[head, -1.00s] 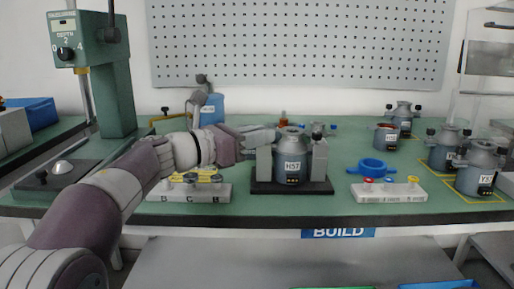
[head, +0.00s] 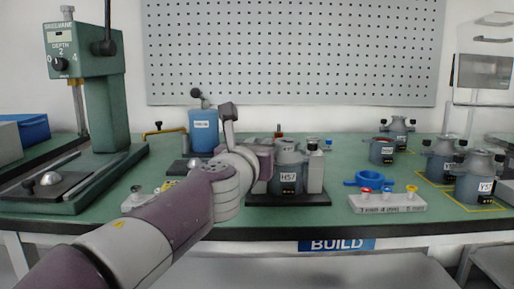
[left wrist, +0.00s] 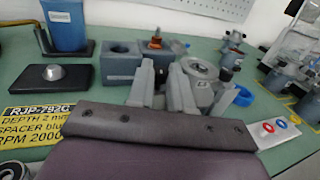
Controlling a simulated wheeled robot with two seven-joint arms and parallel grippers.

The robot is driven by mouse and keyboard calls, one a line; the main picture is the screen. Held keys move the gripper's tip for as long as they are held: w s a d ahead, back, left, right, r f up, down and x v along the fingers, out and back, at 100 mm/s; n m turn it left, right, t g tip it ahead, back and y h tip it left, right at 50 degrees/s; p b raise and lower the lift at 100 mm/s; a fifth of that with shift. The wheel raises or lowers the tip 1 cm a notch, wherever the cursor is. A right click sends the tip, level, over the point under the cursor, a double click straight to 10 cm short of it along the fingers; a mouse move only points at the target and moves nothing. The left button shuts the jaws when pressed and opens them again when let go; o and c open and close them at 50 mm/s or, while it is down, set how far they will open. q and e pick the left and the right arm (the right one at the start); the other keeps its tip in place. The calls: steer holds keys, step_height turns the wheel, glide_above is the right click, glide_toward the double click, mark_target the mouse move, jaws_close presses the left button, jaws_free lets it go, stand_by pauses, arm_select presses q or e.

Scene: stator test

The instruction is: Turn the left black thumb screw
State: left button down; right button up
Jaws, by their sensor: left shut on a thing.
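The grey stator marked H57 (head: 288,158) stands upright in a grey holder (head: 316,172) on a black base. It also shows in the left wrist view (left wrist: 203,88). My left gripper (head: 267,152) is at the stator's left side, and its fingers show in the left wrist view (left wrist: 160,85). A black thumb screw (head: 312,143) shows free on the stator's right side. My right gripper is in neither view.
A blue ring (head: 370,179) and a white block with coloured parts (head: 388,203) lie to the right. More stators (head: 474,177) stand at far right. A blue container (head: 203,132) stands behind my left arm. A green press (head: 97,100) stands at left.

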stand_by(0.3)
arm_select(q)
steer(key=c, duration=1)
jaws_free()
steer(key=shift+f, duration=0.1)
